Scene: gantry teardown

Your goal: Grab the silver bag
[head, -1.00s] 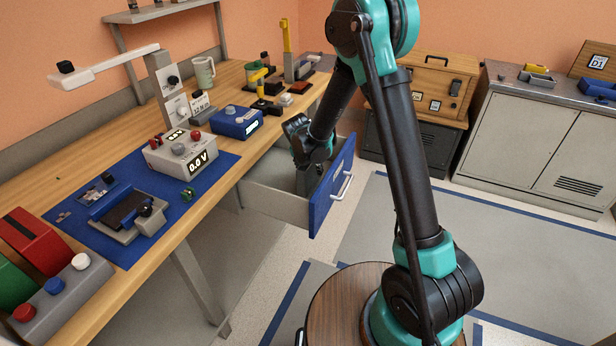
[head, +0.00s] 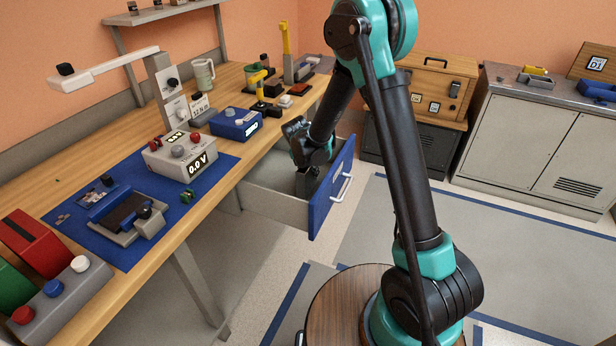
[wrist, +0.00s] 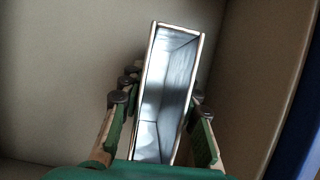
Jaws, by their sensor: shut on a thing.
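The silver bag (wrist: 170,85) is in the wrist view, a tall narrow shiny pouch with pale edges, tilted slightly in the picture. My gripper (wrist: 160,115) has its green-padded fingers on both sides of the bag and is shut on it. In the head view my gripper (head: 307,180) reaches down into the open drawer (head: 275,207). The bag is not clearly made out in the head view, where the gripper and drawer front hide it.
The drawer's blue front (head: 332,187) with its pale handle stands to the right of the gripper. The workbench (head: 222,165) edge is close on the left, carrying a blue meter (head: 236,122) and a grey power supply (head: 180,157). The floor beyond the drawer is clear.

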